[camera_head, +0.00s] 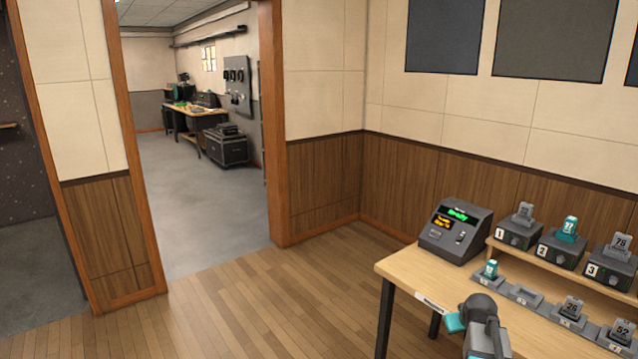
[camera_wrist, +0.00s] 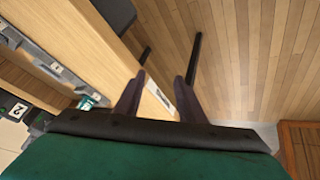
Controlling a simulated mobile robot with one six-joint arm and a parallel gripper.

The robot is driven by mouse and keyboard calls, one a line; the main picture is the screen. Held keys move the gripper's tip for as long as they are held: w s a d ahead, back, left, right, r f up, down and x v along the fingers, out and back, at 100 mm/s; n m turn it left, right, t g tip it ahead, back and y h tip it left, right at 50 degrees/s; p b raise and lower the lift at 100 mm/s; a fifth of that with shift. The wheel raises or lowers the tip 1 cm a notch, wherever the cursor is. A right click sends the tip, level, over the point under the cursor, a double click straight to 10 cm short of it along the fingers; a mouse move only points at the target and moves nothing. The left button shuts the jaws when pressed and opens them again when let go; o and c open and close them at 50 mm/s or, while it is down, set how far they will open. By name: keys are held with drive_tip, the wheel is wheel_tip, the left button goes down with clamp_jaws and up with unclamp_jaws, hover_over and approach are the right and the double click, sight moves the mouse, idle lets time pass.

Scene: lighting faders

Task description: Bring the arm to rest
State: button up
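My gripper (camera_wrist: 160,77) shows in the wrist view with its two dark fingers apart and nothing between them. Beyond the fingers are the table's front edge and the wooden floor. In the head view, a grey and teal part of my arm (camera_head: 482,322) stands in front of the wooden table (camera_head: 407,270), at the lower right. The fingers cannot be made out there.
A dark console (camera_head: 455,232) with a lit screen stands at the table's left end. Several numbered units sit on a raised shelf, including a teal-topped one (camera_head: 569,230). Grey holders (camera_head: 524,294) line the table front. The floor (camera_head: 270,310) to the left is clear.

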drive_tip(key=s+a+f+g+y, duration=0.1)
drive_tip(key=s+a+f+g, duration=0.1)
drive_tip(key=s+a+f, duration=0.55)
drive_tip(key=s+a+f+g+y, duration=0.15)
drive_tip(key=s+a+f, duration=0.25)
drive_tip(key=a, duration=0.7)
drive_tip(key=s+a+f+g, duration=0.3)
drive_tip(key=s+a+f, duration=0.3)
drive_tip(key=a, duration=0.3)
drive_tip(key=s+f+g+b, duration=0.5)
drive_tip(key=s+f+b, duration=0.2)
drive_tip(key=s+f, duration=1.8)
drive_tip(key=shift+s+f+m, duration=0.15)
drive_tip(key=shift+f+m, duration=0.15)
drive_tip(key=shift+g, duration=0.25)
drive_tip(key=shift+c, duration=0.6)
drive_tip(key=shift+d, duration=0.1)
